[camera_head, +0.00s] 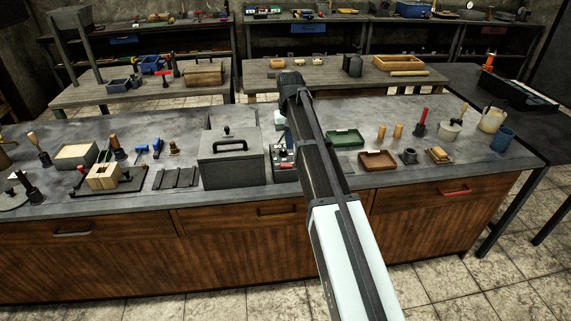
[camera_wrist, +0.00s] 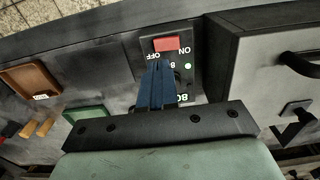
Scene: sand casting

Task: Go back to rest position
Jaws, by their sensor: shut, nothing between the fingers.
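My gripper (camera_wrist: 158,66) shows in the wrist view with its two dark blue fingers together and nothing between them. The fingertips are over a black switch panel (camera_wrist: 181,90), just short of its red rocker switch (camera_wrist: 166,44) marked ON and OFF. I cannot tell whether the fingers touch the panel. A small green light shows on the panel. Part of the switch panel (camera_head: 283,158) shows to the left of my arm.
A grey lidded box (camera_head: 231,165) with a black handle stands left of the arm. Right of it are a green tray (camera_head: 345,138), a brown tray (camera_head: 377,161) and several small tools. A wooden mould (camera_head: 103,176) and hand tools stand on the bench's left part.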

